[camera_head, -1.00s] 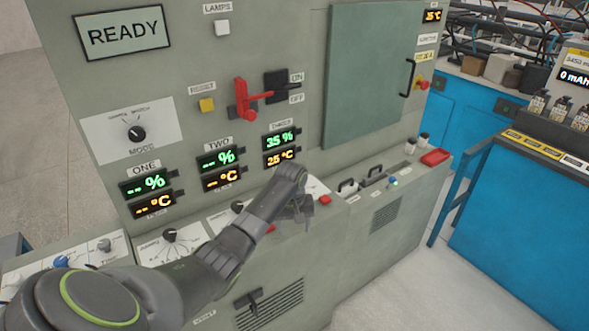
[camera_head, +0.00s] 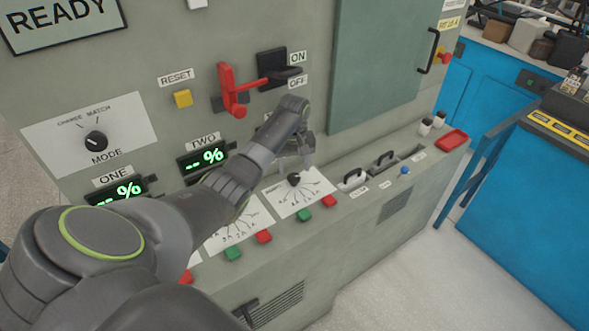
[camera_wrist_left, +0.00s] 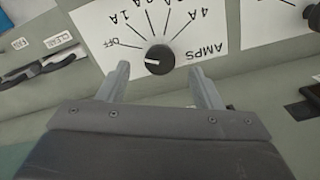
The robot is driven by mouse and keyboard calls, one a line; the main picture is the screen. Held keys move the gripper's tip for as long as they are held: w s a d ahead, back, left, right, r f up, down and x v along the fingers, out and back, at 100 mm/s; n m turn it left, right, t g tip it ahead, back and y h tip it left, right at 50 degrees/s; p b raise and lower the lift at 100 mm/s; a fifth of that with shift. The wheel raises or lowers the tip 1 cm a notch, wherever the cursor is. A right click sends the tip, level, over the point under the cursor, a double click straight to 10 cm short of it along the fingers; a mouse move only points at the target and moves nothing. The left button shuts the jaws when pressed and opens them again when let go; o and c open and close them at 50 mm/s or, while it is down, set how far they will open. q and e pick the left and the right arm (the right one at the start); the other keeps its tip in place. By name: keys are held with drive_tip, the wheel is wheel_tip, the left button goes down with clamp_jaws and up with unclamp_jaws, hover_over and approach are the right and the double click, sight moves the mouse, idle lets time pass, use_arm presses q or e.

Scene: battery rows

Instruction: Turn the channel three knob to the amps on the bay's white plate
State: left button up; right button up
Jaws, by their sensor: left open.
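The channel three knob (camera_head: 294,179) is black and round on a white dial plate (camera_head: 312,200), the rightmost dial on the console's sloped ledge. In the left wrist view the knob (camera_wrist_left: 160,58) sits on its dial marked OFF, 1A, 4A and AMPS, with other marks between. Its white pointer line points left, near the OFF mark. My left gripper (camera_head: 300,152) hangs just above and behind the knob. In the left wrist view its open fingers (camera_wrist_left: 160,80) lie either side below the knob, apart from it and empty. I cannot make out an amps figure on a bay's white plate. My right gripper is out of view.
Red (camera_head: 329,201) and green (camera_head: 303,215) buttons line the ledge's front edge below the dials. A red lever (camera_head: 232,95) juts from the panel behind my arm. A blue bench stands at far right.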

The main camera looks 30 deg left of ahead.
sight(294, 176)
use_arm(q)
drive_tip(key=shift+s+f, duration=0.1)
drive_tip(key=shift+f, duration=0.75)
drive_tip(key=shift+w+a+f, duration=0.15)
drive_tip(key=shift+f, duration=0.4)
drive_tip(key=shift+w+a+f, duration=0.1)
drive_tip(key=shift+f, duration=0.65)
drive_tip(key=c, duration=1)
drive_tip(key=shift+r+m+p, duration=0.15)
drive_tip(key=shift+m+p, duration=0.75)
drive_tip(key=shift+m, duration=0.2)
drive_tip(key=shift+m+p, duration=0.6)
drive_tip(key=shift+m, duration=1.2)
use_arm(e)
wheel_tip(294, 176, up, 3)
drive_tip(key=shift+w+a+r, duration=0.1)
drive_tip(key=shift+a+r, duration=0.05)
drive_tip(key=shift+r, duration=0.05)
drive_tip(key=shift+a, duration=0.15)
